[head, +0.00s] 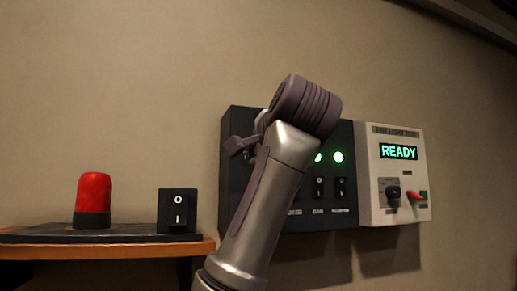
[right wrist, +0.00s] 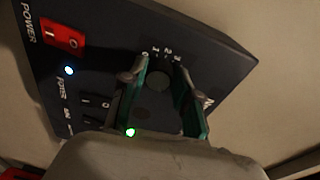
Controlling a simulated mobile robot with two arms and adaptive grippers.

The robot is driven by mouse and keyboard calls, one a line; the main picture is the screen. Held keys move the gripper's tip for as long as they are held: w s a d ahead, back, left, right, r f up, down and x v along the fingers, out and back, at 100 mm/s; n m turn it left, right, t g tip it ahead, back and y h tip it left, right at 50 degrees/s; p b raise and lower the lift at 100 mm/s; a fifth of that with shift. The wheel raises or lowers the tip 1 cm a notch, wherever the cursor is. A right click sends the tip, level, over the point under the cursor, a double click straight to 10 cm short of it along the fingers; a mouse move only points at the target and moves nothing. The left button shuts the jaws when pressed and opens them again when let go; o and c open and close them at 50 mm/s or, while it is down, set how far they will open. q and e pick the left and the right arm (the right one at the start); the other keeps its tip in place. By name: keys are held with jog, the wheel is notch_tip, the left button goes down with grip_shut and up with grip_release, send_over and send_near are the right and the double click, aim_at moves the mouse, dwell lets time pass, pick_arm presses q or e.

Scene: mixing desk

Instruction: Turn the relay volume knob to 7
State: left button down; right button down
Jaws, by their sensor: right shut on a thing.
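The black relay panel (head: 290,217) hangs on the wall in the head view. My right gripper (head: 241,146) is at its upper left part, and my arm covers much of the panel. In the right wrist view, the two green-lined fingers (right wrist: 160,85) stand on either side of a dark round knob (right wrist: 158,78) and are shut on it. A white number scale (right wrist: 162,52) arcs beyond the knob, partly hidden by the fingers. I cannot read the knob's pointer. My left gripper is not in view.
A red rocker switch (right wrist: 62,37) marked POWER sits on the same panel. A pale box (head: 390,135) reading READY is to its right, with a black knob and red lever. A red beacon (head: 93,193) and black switch (head: 177,211) stand on the left shelf.

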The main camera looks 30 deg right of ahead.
jog(key=shift+r, duration=0.15)
jog(key=c, duration=0.8)
grip_release()
jog(key=shift+d, duration=0.1)
jog(key=v, duration=1.2)
